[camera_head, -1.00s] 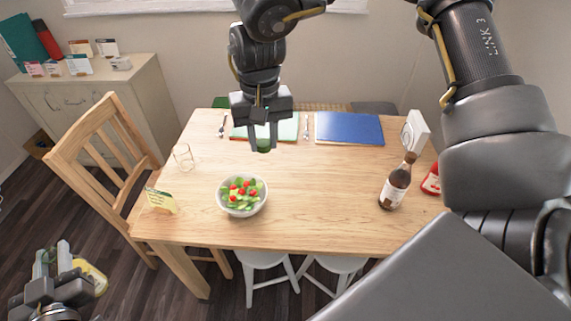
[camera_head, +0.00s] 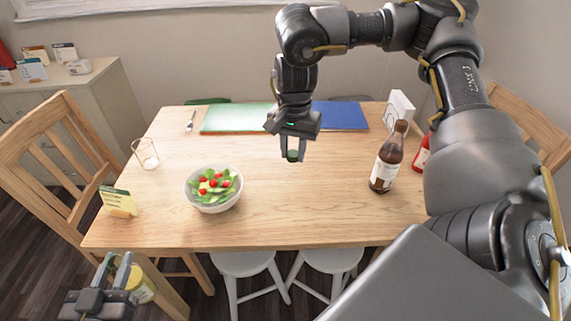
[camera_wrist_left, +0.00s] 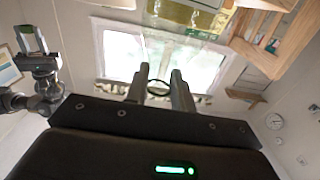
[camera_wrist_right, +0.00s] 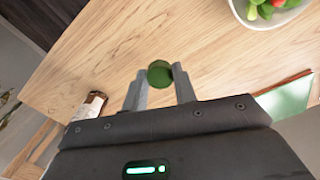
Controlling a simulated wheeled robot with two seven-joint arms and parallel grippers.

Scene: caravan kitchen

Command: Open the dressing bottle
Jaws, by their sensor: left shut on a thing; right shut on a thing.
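My left gripper (camera_head: 120,266) is at the lower left of the head view, in front of the table's left corner. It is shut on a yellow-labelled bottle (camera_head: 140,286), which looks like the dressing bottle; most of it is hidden. In the left wrist view a dark ring, perhaps its open neck, shows between the fingers (camera_wrist_left: 159,88). My right gripper (camera_head: 292,153) hangs above the table and is shut on a small round green cap (camera_wrist_right: 160,74). The cap is well apart from the bottle.
On the wooden table (camera_head: 290,210) are a salad bowl (camera_head: 213,203), a glass (camera_head: 146,157), a card (camera_head: 118,203), a brown bottle (camera_head: 387,168) and a red bottle (camera_head: 421,155). Wooden chairs and white stools (camera_head: 248,264) surround it. The table's middle is clear.

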